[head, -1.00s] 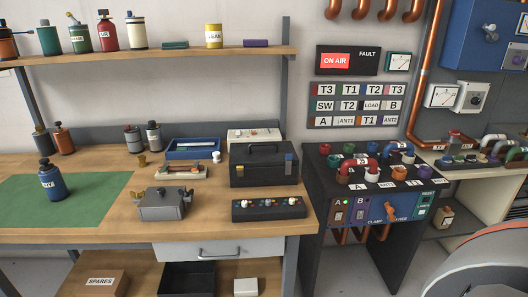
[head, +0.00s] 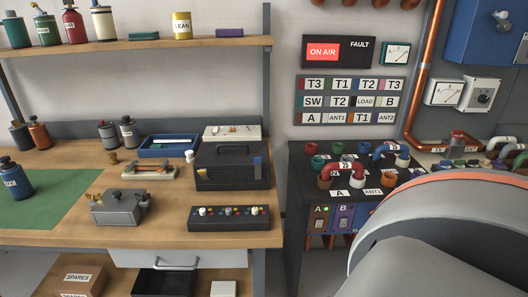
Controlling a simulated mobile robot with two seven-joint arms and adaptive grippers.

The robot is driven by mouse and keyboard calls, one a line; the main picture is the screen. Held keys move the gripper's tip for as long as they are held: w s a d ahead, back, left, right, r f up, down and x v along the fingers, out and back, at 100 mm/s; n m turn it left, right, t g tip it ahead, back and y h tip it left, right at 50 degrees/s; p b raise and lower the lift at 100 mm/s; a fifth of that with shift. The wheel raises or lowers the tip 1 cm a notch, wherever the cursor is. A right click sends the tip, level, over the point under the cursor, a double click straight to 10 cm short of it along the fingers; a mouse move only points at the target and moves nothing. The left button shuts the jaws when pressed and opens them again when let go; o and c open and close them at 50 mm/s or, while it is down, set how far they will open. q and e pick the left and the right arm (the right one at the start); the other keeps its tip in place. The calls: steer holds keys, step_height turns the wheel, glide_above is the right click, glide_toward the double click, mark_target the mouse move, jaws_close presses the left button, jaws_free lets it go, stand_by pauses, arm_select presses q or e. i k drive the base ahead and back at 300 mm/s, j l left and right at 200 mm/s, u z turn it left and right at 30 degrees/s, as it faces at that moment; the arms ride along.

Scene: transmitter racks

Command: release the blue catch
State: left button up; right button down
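A black case (head: 225,180) with a handle on its lid stands shut at the back right of the wooden workbench in the head view. A small blue catch (head: 258,168) sits upright at the right of its front face. A second, tan catch (head: 202,173) is at the left of that face. Whether either catch is fastened is too small to tell. Neither of my grippers is in view. A large grey link of my arm fills the lower right of the picture, well apart from the case.
A black box with coloured knobs (head: 228,218) stands right in front of the case. A grey clamp box (head: 121,207), a blue tray (head: 169,146) and a white panel (head: 232,132) are close by. The patch rack (head: 309,203) stands to the right, partly behind my arm.

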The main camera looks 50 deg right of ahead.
mark_target(257, 160)
steer(key=k+l+u, duration=0.1)
steer(key=l, duration=0.35)
steer(key=k+l+u, duration=0.15)
steer(key=l, duration=0.35)
steer(key=k+l, duration=0.1)
steer(key=l, duration=0.35)
steer(key=k+l, duration=0.15)
steer(key=l, duration=0.25)
steer(key=k+l, duration=0.1)
steer(key=l, duration=0.35)
steer(key=k+l, duration=0.1)
steer(key=l, duration=0.35)
steer(key=k+l+u, duration=0.1)
steer(key=l, duration=0.3)
